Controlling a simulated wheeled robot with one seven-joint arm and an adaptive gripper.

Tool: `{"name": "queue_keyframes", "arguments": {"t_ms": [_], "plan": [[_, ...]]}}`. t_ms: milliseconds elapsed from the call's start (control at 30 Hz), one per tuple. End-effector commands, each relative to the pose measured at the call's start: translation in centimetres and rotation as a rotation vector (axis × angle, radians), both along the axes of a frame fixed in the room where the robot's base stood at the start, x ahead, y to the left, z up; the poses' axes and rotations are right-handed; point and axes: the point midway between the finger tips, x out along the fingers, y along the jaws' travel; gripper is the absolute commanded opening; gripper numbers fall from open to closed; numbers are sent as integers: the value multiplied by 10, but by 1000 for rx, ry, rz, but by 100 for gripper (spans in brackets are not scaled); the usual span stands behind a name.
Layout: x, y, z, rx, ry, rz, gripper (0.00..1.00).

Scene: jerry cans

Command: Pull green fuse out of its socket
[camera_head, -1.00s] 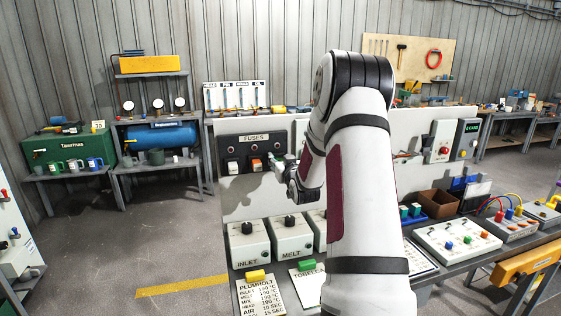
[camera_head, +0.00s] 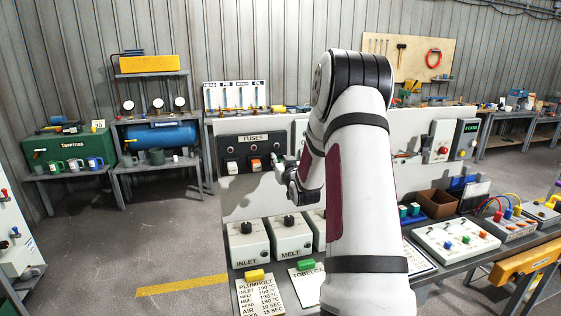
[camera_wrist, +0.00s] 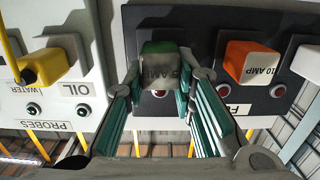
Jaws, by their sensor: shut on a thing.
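The green fuse (camera_wrist: 160,66), marked 5 AMP, sits at the black fuse panel (camera_wrist: 208,52) in the wrist view, which is upside down. My gripper (camera_wrist: 162,78) has a finger on each side of the fuse and is shut on it. I cannot tell how deep the fuse sits in its socket. In the head view my gripper (camera_head: 281,168) is at the right part of the FUSES panel (camera_head: 248,142), and my arm and gripper mostly hide the green fuse.
An orange 10 AMP fuse (camera_wrist: 251,62) is close beside my gripper, with a white fuse (camera_wrist: 307,63) beyond it. White INLET (camera_head: 247,243) and MELT boxes stand below the fuse panel.

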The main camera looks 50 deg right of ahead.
Motion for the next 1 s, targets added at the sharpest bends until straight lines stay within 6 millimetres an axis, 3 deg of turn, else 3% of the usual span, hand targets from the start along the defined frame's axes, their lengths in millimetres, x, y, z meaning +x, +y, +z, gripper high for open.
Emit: {"name": "queue_keyframes", "arguments": {"t_ms": [633,1000], "plan": [[-5,3,0,0,0,0,0],[-19,12,0,1,1,1,0]]}}
